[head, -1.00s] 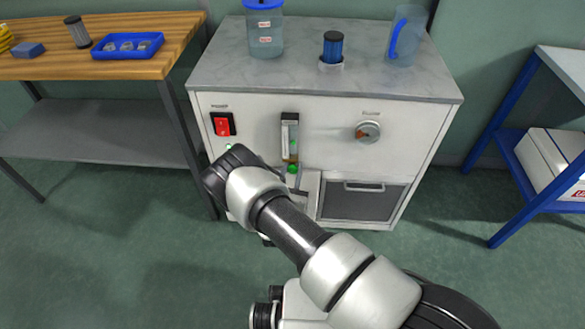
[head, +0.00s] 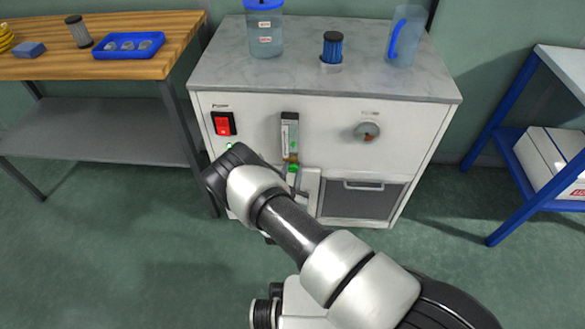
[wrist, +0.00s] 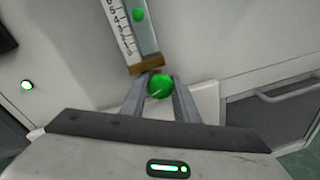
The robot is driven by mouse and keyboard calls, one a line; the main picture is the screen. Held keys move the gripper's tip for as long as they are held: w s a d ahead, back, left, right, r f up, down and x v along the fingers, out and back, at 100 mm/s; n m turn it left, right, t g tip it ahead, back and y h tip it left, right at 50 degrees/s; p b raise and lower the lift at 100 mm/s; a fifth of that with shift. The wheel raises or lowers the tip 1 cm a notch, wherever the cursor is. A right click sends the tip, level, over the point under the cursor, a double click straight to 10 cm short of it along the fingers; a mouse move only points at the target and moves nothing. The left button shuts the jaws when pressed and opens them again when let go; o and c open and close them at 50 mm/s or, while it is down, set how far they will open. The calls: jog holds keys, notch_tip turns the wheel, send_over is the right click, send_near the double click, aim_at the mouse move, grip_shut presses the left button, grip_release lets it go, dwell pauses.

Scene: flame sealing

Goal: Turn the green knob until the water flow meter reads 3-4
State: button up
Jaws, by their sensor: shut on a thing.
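The green knob (wrist: 160,86) sits at the foot of the water flow meter in the wrist view. My gripper (wrist: 160,92) has one finger on each side of it and is shut on it. The knob also shows in the head view (head: 292,168), just past my wrist. The water flow meter (wrist: 133,30) is a clear tube with a numbered scale and a brown lower end; it stands upright on the white cabinet front in the head view (head: 290,135). Its green float (wrist: 138,14) sits at about the 4 mark, though the small print is hard to read exactly.
The white cabinet (head: 325,112) also carries a red power switch (head: 223,123) and a round dial (head: 367,131). A wooden table (head: 75,68) is at left.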

jog(key=o, duration=0.8)
jog(key=shift+s, duration=0.1)
jog(key=s+p, duration=0.1)
jog(key=s, duration=0.4)
jog(key=s+a+r+p, duration=0.1)
jog(key=s, duration=0.5)
jog(key=s+a+p, duration=0.1)
jog(key=s, duration=0.5)
jog(key=shift+s+r+p, duration=0.1)
jog(key=shift+r+p, duration=0.1)
jog(key=shift+p, duration=0.1)
